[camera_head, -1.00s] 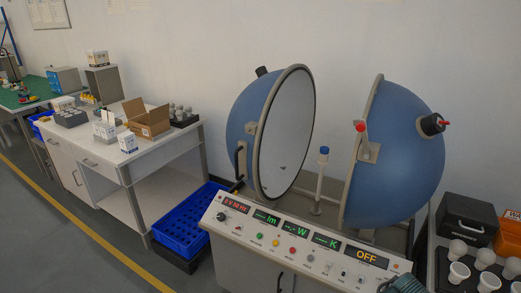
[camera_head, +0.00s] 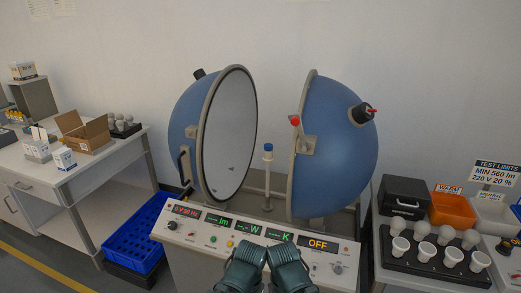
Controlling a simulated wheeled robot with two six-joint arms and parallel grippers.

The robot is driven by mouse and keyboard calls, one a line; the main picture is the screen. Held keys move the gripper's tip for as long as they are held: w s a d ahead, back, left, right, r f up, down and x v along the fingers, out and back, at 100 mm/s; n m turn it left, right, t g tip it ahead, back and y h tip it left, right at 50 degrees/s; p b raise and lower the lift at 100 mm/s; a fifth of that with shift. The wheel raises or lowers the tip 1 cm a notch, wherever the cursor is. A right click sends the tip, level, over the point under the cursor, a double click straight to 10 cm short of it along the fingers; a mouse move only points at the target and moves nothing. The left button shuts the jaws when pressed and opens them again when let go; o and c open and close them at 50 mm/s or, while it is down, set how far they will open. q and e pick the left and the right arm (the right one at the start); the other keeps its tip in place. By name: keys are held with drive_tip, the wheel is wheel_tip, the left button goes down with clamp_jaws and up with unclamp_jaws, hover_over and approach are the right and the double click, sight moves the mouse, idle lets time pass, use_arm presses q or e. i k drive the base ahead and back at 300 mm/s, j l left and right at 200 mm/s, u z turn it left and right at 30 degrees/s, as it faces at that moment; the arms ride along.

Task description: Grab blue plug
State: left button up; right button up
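The blue plug (camera_head: 268,148) is a small blue cap on top of a thin white post (camera_head: 267,180). The post stands upright between the two open halves of a large blue sphere, behind the control panel. Two dark green parts of my arms show side by side at the bottom centre, in front of the panel.
The left half (camera_head: 186,120) and right half (camera_head: 340,150) of the sphere flank the post. The control panel (camera_head: 205,242) lies in front. A black bulb tray (camera_head: 388,262) and orange bin (camera_head: 452,208) are at right.

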sight(267, 147)
drive_tip(key=i+j+u, duration=0.2)
drive_tip(key=i, duration=0.7)
drive_tip(key=l, duration=0.1)
